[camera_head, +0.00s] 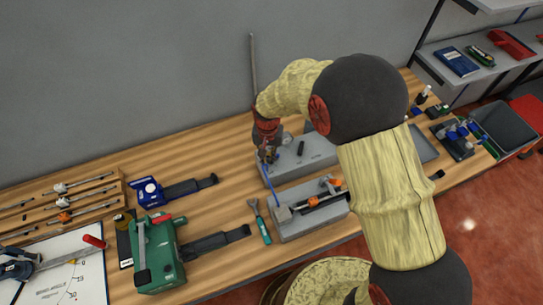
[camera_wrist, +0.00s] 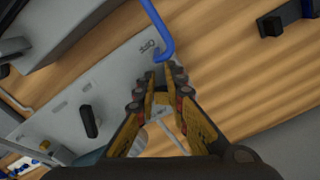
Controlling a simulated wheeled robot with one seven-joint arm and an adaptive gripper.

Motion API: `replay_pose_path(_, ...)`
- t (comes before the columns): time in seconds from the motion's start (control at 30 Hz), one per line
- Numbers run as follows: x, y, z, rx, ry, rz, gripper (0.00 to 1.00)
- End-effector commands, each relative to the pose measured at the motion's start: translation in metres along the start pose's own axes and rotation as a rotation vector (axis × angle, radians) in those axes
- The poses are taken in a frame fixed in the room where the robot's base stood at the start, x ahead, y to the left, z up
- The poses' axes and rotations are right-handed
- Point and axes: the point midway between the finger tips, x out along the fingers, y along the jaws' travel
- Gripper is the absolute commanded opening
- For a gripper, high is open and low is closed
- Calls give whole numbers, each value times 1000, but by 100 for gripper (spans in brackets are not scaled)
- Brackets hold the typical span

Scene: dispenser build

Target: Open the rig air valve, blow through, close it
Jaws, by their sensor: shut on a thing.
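My gripper (camera_head: 267,155) is at the left end of the rear grey rig block (camera_head: 312,160), pointing down. In the wrist view its two yellow fingers (camera_wrist: 166,75) are nearly together over the grey plate. They are shut on the rig air valve, which is mostly hidden between and below them. A blue air tube (camera_wrist: 156,30) curves to an end right at the fingertips. The tube also shows in the head view (camera_head: 269,186), running down toward the front rig block (camera_head: 311,222). I cannot tell whether the valve is open or closed.
A black knob (camera_head: 301,148) stands on the rear block. A teal-handled tool (camera_head: 262,226) lies left of the front block. A green machine (camera_head: 160,255) and a blue clamp (camera_head: 148,191) are further left. Shelves (camera_head: 480,50) stand at the right.

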Motion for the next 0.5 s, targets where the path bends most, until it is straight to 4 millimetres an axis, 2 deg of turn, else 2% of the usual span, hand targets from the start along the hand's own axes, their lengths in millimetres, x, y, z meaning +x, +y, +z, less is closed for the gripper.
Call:
replay_pose_path(0.03, 9, 5, 6, 0, -15, 11, 0)
replay_pose_path(0.27, 9, 5, 5, 0, -14, 10, 0)
replay_pose_path(0.5, 9, 4, -5, -1, -10, 8, 0)
